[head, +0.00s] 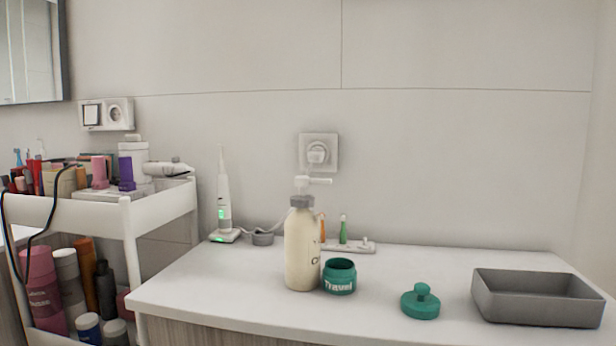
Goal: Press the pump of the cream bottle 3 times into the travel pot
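The cream bottle (302,250) stands upright on the white counter, with a grey collar and a white pump head (304,182) whose spout points right. The pump head appears raised. The green travel pot (340,278) stands open just right of the bottle, close beside it, below and a little right of the spout tip. I cannot see inside the pot well. A green lid with a knob (421,302) lies on the counter to the right. Neither of my grippers is in the head view.
A grey tray (536,306) sits at the counter's right. An electric toothbrush (222,205) on its charger and a small holder (350,246) stand behind. A crowded white cart (128,216) stands at left. The counter between lid and holder is clear.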

